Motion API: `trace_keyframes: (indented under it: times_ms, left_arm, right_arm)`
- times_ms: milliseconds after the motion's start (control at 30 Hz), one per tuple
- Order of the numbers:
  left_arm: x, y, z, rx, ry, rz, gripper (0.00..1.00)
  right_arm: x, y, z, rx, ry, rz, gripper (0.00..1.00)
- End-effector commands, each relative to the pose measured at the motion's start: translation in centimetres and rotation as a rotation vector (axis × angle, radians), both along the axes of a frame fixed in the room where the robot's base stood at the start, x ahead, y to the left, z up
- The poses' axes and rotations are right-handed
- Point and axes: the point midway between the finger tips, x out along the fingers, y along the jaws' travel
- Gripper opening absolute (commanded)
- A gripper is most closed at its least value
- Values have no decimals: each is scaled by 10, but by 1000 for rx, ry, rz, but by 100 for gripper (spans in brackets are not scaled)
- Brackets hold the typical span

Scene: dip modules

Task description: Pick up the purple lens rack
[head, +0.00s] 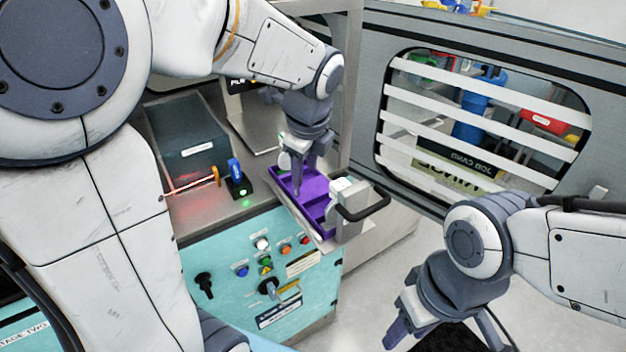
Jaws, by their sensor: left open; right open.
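The purple lens rack (317,187) is a shallow purple tray at the right end of the metal worktop, beside a black handle. White objects show at its back-left and right ends. My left gripper (305,190) points down over the rack with its fingers apart. The fingers overlap the rack in the picture and hide part of it; I cannot tell whether they touch it. My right gripper (445,338) is open and empty at the lower right, away from the rack, with its lower part near the picture's bottom edge.
A dark box (186,140) and a small device with a blue lever (236,174) stand left of the rack. A black handle (364,205) stands close on its right. A teal control panel (262,262) is below. A slatted window (482,120) is in the right wall.

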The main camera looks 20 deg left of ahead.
Motion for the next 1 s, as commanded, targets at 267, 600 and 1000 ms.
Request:
trace_keyframes:
  times_ms: [267,600,1000]
  left_arm:
    - [18,13,54,234,78,-501,50]
    - [30,26,29,273,104,-584,50]
    - [40,35,-11,270,105,-583,50]
  right_arm:
    - [0,0,5,0,0,0,47]
    - [0,0,12,0,0,1,47]
    - [0,0,26,0,0,3,47]
